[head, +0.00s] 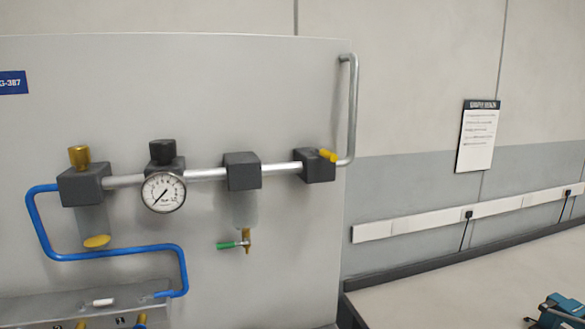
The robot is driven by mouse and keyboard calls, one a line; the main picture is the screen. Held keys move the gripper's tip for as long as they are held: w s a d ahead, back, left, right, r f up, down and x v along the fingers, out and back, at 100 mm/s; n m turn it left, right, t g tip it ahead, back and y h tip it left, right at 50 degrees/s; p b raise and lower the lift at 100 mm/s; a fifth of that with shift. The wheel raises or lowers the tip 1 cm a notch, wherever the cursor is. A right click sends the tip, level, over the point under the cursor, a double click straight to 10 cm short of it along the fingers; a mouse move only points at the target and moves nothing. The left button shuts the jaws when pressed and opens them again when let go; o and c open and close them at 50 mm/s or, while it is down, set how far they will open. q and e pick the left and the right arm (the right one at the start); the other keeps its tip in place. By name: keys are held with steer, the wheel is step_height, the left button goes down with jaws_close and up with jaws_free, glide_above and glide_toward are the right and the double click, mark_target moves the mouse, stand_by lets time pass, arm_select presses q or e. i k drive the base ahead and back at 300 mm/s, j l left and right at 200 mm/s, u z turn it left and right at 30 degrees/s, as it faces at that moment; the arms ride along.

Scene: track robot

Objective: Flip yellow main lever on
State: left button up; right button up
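A short yellow lever (328,155) sits on a dark grey valve block (315,168) at the right end of the horizontal silver pipe, on the grey panel, in the head view. The lever lies across the top front of the block and points to the right. Neither of my grippers shows in this view, and nothing touches the lever.
The pipe also carries a round gauge (163,193), more dark blocks, and a green-handled drain valve (233,244). A grey vertical pipe (352,110) rises beside the lever. A workbench (470,280) stands at right with a teal object (562,312).

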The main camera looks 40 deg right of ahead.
mark_target(316, 149)
steer(key=z, duration=1.25)
steer(key=l+u, duration=0.25)
steer(key=u, duration=0.15)
steer(key=l+u, duration=0.5)
steer(key=u, duration=0.25)
steer(key=k+l+z, duration=0.15)
steer(key=k+l, duration=0.2)
steer(key=k+l+z, duration=0.15)
steer(key=k+l, duration=0.15)
steer(key=l, duration=0.15)
steer(key=k+l+z, duration=0.15)
steer(key=k+l, duration=0.15)
steer(key=l, duration=0.15)
steer(key=i+j+u, duration=0.45)
steer(key=i+j, duration=0.65)
steer(key=j, duration=0.05)
